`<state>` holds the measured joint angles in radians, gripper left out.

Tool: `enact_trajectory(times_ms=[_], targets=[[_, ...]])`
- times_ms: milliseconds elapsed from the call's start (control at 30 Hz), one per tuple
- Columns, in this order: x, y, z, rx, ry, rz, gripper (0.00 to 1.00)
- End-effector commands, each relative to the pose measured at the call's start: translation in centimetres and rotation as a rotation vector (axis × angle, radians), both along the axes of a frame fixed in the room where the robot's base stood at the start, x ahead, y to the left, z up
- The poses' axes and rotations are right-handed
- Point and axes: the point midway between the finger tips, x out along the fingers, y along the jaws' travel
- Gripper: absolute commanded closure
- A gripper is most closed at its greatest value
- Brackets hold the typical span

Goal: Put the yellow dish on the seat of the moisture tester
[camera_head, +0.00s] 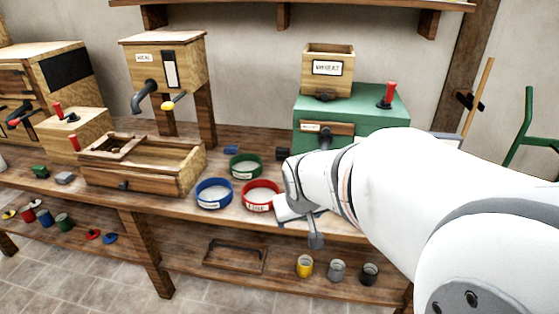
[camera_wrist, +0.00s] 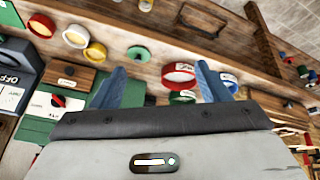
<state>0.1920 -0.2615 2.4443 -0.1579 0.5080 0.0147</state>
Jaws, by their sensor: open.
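A round dish with a yellow rim and pale inside (camera_wrist: 96,52) lies on the bench in the wrist view, beyond and left of my left fingertip. A whitish round dish (camera_wrist: 75,35) lies beside it. My gripper (camera_wrist: 162,80) is open, with its two blue-grey fingers wide apart and nothing between them. In the head view my arm hides the right part of the bench, and the yellow dish cannot be made out there. A dark grey device marked OFF (camera_wrist: 8,62) is at the left edge of the wrist view; I cannot tell if it is the moisture tester.
Red (camera_head: 261,195), blue (camera_head: 214,193) and green (camera_head: 245,166) sieves stand left of my gripper. The green wheat mill (camera_head: 352,105) stands behind. A wooden bin (camera_head: 145,165) is further left.

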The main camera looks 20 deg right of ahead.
Motion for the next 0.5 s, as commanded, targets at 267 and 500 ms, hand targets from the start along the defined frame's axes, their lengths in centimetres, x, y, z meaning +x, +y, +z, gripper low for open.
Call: enact_trajectory(times_ms=[267, 500], targets=[[9.2, -13.2, -6.5, -0.112, -0.255, -0.055, 0.14], [11.8, -21.8, -13.2, -0.088, -0.488, -0.024, 0.14]])
